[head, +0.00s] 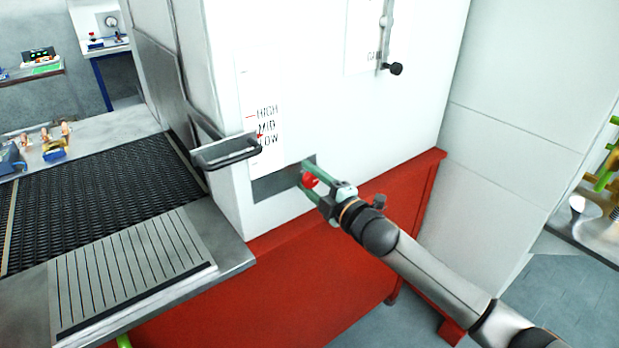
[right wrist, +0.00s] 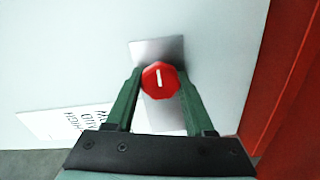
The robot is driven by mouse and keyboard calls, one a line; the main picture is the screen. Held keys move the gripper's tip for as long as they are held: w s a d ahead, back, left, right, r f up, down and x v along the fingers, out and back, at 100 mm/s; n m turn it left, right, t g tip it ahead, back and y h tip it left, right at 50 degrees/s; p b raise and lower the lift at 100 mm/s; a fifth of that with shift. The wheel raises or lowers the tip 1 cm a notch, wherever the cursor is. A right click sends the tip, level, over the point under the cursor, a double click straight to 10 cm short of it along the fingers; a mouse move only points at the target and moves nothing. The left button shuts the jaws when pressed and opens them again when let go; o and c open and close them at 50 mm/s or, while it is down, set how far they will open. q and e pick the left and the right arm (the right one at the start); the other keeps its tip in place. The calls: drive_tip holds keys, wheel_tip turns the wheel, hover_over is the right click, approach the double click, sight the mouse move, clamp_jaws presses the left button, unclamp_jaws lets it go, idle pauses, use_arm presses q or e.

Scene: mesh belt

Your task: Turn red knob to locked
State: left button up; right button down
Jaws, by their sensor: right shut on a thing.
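The red knob (head: 310,181) is on a grey plate (head: 273,186) low on the white machine's front panel. In the right wrist view the red knob (right wrist: 160,80) has a white pointer line that is nearly upright in the picture, on its metal plate (right wrist: 157,50). My right gripper (head: 309,178) is at the knob, with its green fingers on either side, shut on it. Its fingers also show in the right wrist view (right wrist: 161,84). No locked marking is readable on the plate. My left gripper is not in view.
A black handle (head: 230,152) sticks out left of the plate, beside a HIGH, MID, LOW scale (head: 267,127). A dark mesh belt (head: 100,195) runs at the left. A lever with a black ball (head: 396,69) is higher up. The red base (head: 270,290) is below.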

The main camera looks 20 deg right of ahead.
idle(0.3)
drive_tip(key=shift+c, duration=1.3)
unclamp_jaws()
drive_tip(key=shift+s, duration=0.1)
drive_tip(key=b+v, duration=0.2)
drive_tip(key=v, duration=1)
drive_tip(key=shift+s, duration=0.15)
drive_tip(key=shift+d, duration=0.1)
